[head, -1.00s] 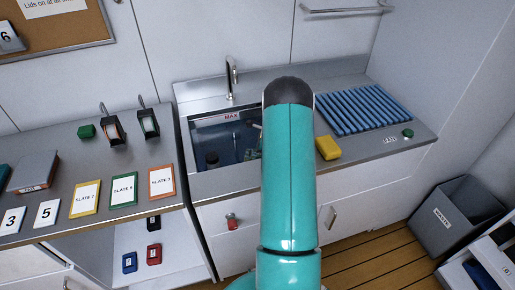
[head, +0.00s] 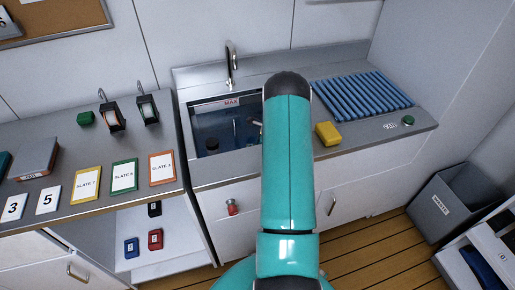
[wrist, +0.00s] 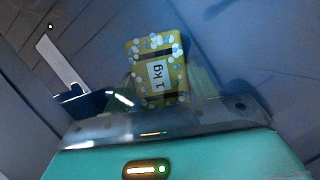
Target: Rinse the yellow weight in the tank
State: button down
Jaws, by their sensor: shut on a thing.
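The yellow weight (wrist: 157,65) is marked "1 kg" in the wrist view, with pale bubbles or drops over its face. My gripper (wrist: 160,101) is shut on it by its near end. The tank (head: 231,103) is sunk in the steel counter in the head view, with a "MAX" mark on its back wall. My arm covers the tank's right part, and hides most of my gripper and the weight there. The wrist view shows bluish walls around the weight, so it seems to be inside the tank.
A faucet (head: 231,65) stands behind the tank. A yellow block (head: 327,133) and a blue slatted rack (head: 362,102) lie to the right, near a green button (head: 408,120). A dark object (head: 211,145) is in the tank. A waste bin (head: 445,205) stands on the floor at right.

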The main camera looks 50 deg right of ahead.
jog(key=shift+s+d+r, duration=0.1)
jog(key=shift+s+d, duration=0.2)
jog(key=shift+d, duration=0.25)
jog(key=shift+s+d, duration=0.25)
jog(key=shift+d, duration=0.3)
dwell(3.0)
jog(key=shift+w+a, duration=0.3)
jog(key=shift+a, duration=0.25)
jog(key=shift+w+a, duration=0.3)
jog(key=shift+a, duration=0.2)
dwell(0.4)
dwell(0.9)
notch_tip(320, 180, up, 26)
dwell(1.5)
